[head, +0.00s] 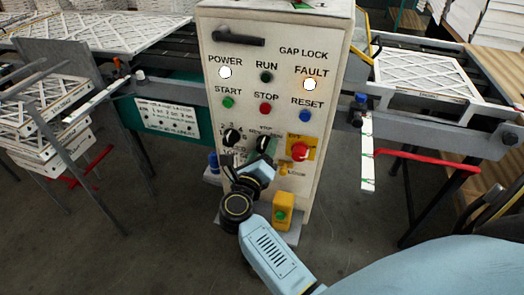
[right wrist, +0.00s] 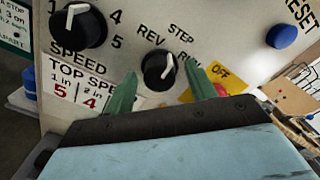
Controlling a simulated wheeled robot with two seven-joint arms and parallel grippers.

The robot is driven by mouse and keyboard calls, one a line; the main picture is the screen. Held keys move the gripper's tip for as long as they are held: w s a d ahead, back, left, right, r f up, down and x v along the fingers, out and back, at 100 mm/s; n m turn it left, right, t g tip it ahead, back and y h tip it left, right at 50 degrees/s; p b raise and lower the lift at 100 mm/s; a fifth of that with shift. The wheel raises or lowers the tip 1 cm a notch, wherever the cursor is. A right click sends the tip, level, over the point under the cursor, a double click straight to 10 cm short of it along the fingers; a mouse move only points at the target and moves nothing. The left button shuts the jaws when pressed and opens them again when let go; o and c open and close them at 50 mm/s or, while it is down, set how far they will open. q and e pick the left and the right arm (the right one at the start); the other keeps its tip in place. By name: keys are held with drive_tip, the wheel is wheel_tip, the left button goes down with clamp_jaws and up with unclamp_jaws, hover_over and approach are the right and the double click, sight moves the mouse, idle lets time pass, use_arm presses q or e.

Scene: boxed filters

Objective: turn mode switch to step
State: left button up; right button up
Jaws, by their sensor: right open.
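The mode switch (right wrist: 158,68) is a round black knob with a white pointer on the front of the pale control box. REV, STEP and RUN are printed around it, with RUN partly hidden by a finger. The pointer leans up and to the right; I cannot tell exactly which mark it meets. My right gripper (right wrist: 160,82) is open, with its green fingertips on either side of the knob; contact is not clear. In the head view the right gripper (head: 262,160) is in front of the box, and it partly hides the switch labels. My left gripper is not in view.
The black speed knob (right wrist: 77,26) is just left of the switch. A red emergency button (head: 300,151) on a yellow plate is close on the right. Start (head: 228,102), stop (head: 265,108) and reset (head: 305,116) buttons are above. A yellow box (head: 283,212) stands low in front.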

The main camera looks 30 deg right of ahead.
drive_tip(key=v, duration=1.2)
